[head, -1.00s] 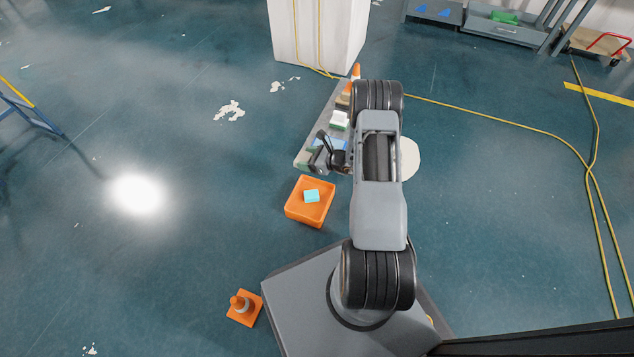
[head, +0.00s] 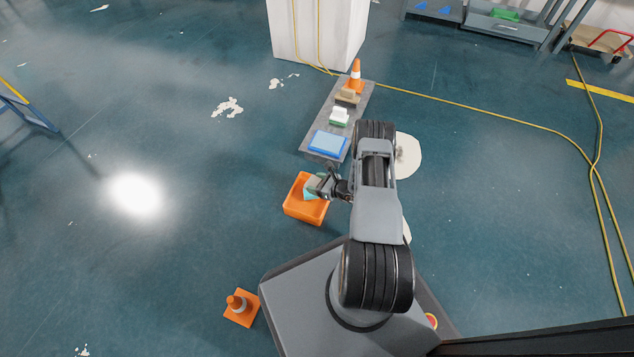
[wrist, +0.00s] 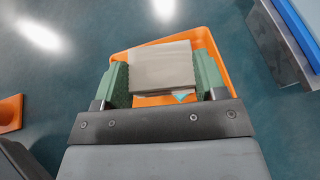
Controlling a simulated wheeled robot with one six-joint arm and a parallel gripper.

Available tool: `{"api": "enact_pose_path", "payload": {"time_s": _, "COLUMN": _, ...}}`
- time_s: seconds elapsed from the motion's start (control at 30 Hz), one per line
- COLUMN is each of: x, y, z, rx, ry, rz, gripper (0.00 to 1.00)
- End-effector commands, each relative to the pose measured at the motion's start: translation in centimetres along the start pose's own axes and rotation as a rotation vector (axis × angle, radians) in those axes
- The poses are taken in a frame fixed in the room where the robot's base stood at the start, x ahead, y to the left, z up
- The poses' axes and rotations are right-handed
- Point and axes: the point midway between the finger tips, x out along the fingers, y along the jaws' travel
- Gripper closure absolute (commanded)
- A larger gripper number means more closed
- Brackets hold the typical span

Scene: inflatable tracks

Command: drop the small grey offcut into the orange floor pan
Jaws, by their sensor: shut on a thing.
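The orange floor pan (head: 304,208) sits on the floor left of my arm; its orange rim also shows in the wrist view (wrist: 205,40). A light blue-green block (head: 309,194) lies in it, mostly hidden by my gripper. In the wrist view my gripper (wrist: 163,72) is shut on the small grey offcut (wrist: 162,66), held between two green finger pads. The offcut appears over the pan. In the head view my gripper (head: 322,186) is at the pan's upper right; I cannot tell the exact height. A corner of the blue-green block (wrist: 183,96) shows below the offcut.
Another cone (head: 240,307) stands beside my base. Floor left of the pan is clear.

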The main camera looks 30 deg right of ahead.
Motion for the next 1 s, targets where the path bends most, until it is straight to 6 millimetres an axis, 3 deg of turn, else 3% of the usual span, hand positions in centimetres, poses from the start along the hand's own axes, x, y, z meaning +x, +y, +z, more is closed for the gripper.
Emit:
{"api": "enact_pose_path", "payload": {"time_s": 0.03, "x": 0.4, "y": 0.0, "z": -0.9, "rx": 0.000, "ry": 0.000, "rz": 0.000, "gripper": 0.57}}
{"api": "enact_pose_path", "payload": {"time_s": 0.2, "x": 0.9, "y": 0.0, "z": -2.0, "rx": -0.001, "ry": -0.001, "rz": 0.000, "gripper": 0.57}}
{"api": "enact_pose_path", "payload": {"time_s": 0.5, "x": 0.9, "y": 0.0, "z": -2.0, "rx": -0.001, "ry": 0.000, "rz": 0.001, "gripper": 0.57}}
{"api": "enact_pose_path", "payload": {"time_s": 0.53, "x": 0.9, "y": 0.0, "z": -2.0, "rx": -0.001, "ry": 0.000, "rz": 0.001, "gripper": 0.33}}
{"api": "enact_pose_path", "payload": {"time_s": 0.83, "x": 0.9, "y": 0.0, "z": -2.0, "rx": -0.001, "ry": 0.000, "rz": 0.001, "gripper": 0.05}}
{"api": "enact_pose_path", "payload": {"time_s": 1.0, "x": 0.9, "y": 0.0, "z": -2.0, "rx": -0.001, "ry": 0.000, "rz": 0.001, "gripper": 0.05}}
